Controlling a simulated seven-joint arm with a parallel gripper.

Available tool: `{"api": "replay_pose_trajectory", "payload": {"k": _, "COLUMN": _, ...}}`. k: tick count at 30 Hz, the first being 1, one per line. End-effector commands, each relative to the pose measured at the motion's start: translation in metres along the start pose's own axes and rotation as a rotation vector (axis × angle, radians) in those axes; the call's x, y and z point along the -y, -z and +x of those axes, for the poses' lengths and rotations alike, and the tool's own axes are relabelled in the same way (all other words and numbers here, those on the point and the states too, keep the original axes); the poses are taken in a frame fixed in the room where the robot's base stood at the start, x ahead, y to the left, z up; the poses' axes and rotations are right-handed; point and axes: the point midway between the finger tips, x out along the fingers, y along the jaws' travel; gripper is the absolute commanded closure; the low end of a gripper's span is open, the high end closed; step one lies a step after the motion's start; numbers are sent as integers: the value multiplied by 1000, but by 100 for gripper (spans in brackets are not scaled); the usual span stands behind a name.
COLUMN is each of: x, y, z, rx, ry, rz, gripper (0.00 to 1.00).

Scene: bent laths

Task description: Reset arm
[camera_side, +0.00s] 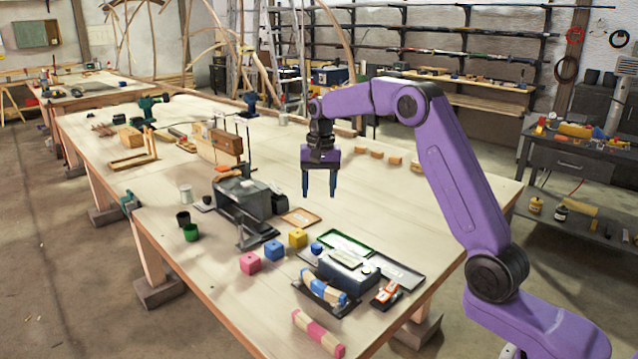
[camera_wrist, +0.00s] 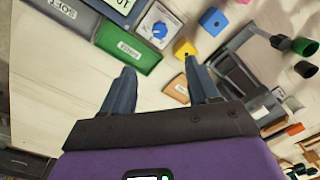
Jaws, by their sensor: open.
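My gripper (camera_side: 320,184) hangs from my purple arm above the middle of the long wooden table (camera_side: 390,215). Its two dark fingers point down and stand apart, with nothing between them. In the wrist view the open fingers (camera_wrist: 162,88) point over the table top, with a green tray (camera_wrist: 128,45) beyond them. In the side view a pink block (camera_side: 250,263), a blue block (camera_side: 274,250) and a yellow block (camera_side: 298,237) stand in a row below my gripper. A bent lath with pink bands (camera_side: 318,331) lies at the table's front edge.
A dark machine (camera_side: 240,195) stands left of my gripper. A dark blue box (camera_side: 347,270) and a green-rimmed tray (camera_side: 345,243) lie nearer the front. Several small wooden blocks (camera_side: 376,154) line the back. The table right of my gripper is mostly bare.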

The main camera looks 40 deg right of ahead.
Motion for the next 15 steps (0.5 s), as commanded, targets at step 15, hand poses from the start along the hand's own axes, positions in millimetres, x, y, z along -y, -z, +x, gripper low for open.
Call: {"api": "replay_pose_trajectory", "payload": {"k": 15, "x": 0, "y": 0, "z": -12, "rx": 0, "ry": 0, "rz": 0, "gripper": 40}}
